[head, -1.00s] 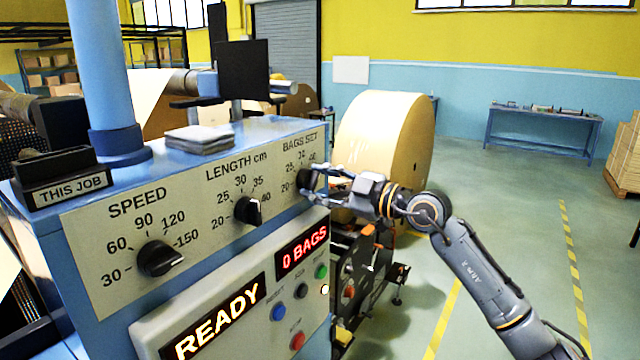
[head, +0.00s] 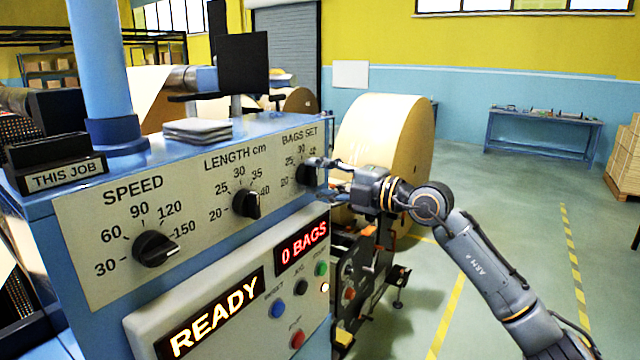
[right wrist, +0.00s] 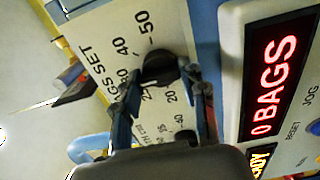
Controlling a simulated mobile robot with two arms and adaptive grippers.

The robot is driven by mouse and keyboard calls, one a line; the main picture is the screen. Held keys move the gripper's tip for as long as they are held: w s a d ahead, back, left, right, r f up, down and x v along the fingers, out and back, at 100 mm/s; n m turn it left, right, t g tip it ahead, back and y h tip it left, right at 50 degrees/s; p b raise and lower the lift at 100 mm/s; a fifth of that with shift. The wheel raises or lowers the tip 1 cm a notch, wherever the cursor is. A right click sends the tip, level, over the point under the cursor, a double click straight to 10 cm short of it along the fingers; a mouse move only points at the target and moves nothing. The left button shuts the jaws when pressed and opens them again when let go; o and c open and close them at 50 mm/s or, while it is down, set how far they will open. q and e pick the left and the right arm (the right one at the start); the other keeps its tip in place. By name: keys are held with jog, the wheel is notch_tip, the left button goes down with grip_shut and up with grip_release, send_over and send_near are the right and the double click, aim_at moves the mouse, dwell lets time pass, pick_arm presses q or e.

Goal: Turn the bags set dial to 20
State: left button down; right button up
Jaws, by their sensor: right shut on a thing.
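The bags set dial (head: 307,174) is a black knob at the right end of the machine's upper panel, with printed marks around it. My right gripper (head: 317,177) reaches it from the right, with its fingers at the knob. In the right wrist view, the dark knob (right wrist: 160,68) sits between the fingertips of my right gripper (right wrist: 165,85), which is shut on it. The 40 and 50 marks show beside it there. The fingers partly cover the knob, and I cannot tell where its pointer stands. My left gripper is not in view.
The length dial (head: 246,203) and speed dial (head: 155,248) sit to the left on the same panel. Below are a READY display (head: 212,318), a 0 BAGS display (head: 302,246) and several buttons. A large paper roll (head: 385,150) stands behind my right gripper.

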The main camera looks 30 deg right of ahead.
jog(key=n+b, duration=0.1)
jog(key=n, duration=0.1)
jog(key=n+b, duration=0.1)
jog(key=n, duration=0.1)
jog(key=shift+f+n, duration=0.2)
jog(key=shift+n, duration=0.2)
jog(key=n+b, duration=0.3)
jog(key=n, duration=0.1)
jog(key=shift+n, duration=0.3)
jog(key=n+b, duration=0.2)
jog(key=n, duration=0.2)
jog(key=shift+n+b, duration=0.6)
jog(key=shift+n, duration=1.8)
jog(key=shift+a, duration=0.1)
jog(key=o, duration=1.1)
jog(key=shift+o, duration=0.2)
jog(key=shift+r, duration=0.1)
